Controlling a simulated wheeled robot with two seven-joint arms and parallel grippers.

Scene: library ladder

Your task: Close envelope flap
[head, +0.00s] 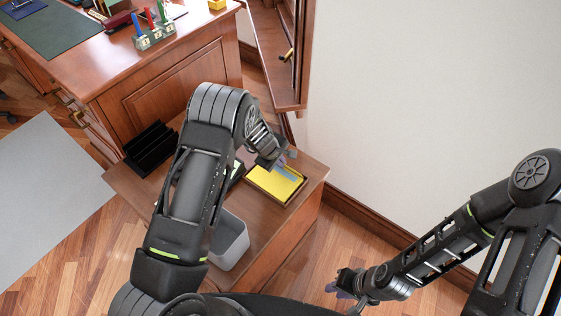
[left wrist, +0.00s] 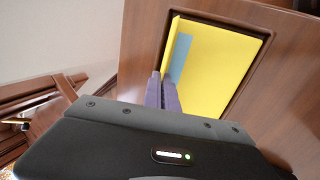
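A flat yellow piece (head: 270,184), which looks like the envelope, lies in a shallow dark-rimmed tray on the low wooden cabinet. It fills much of the left wrist view (left wrist: 225,70). A blue strip (head: 288,173) lies along one edge of it and also shows in the left wrist view (left wrist: 181,55). I cannot make out which part is the flap. My left gripper (head: 283,157) is over the tray's far edge. Its purple fingertips (left wrist: 162,88) are together beside the blue strip, with nothing visible between them. My right gripper (head: 340,286) hangs low, away from the cabinet.
A grey bin (head: 230,241) and a black file rack (head: 150,148) stand on the low cabinet (head: 285,212). A desk (head: 160,60) stands behind it. A wooden ladder or shelf side (head: 285,55) and a bare wall (head: 430,90) are to the right.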

